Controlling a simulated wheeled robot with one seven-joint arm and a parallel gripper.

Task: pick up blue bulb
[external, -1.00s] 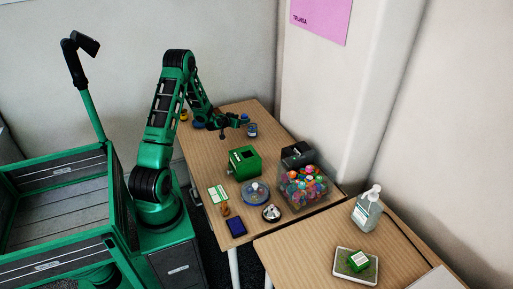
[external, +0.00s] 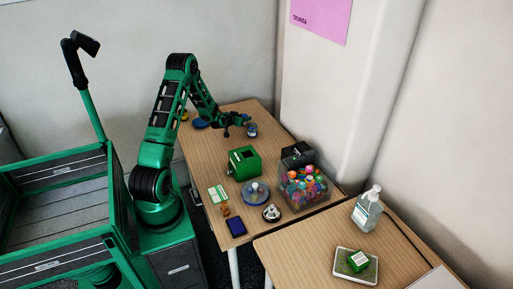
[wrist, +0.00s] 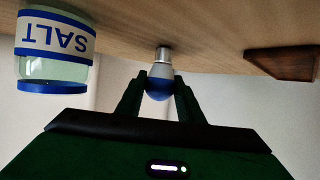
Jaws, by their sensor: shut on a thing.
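The blue bulb (wrist: 159,88) shows in the wrist view, with a blue rounded end, a white middle and a metal cap. The two fingers of my gripper (wrist: 160,92) are shut on it, one on each side. The cap points toward the wooden table top, which appears at the top of this tilted-over view. I cannot tell whether the cap touches the table. In the external view my gripper (external: 238,121) is over the far part of the table, and the bulb is too small to make out there.
A salt jar (wrist: 55,50) with blue bands stands close beside my gripper; it also shows in the external view (external: 252,131). A brown wooden piece (wrist: 283,63) is on the other side. A green box (external: 244,163) and a clear bin of colourful balls (external: 303,188) stand nearer.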

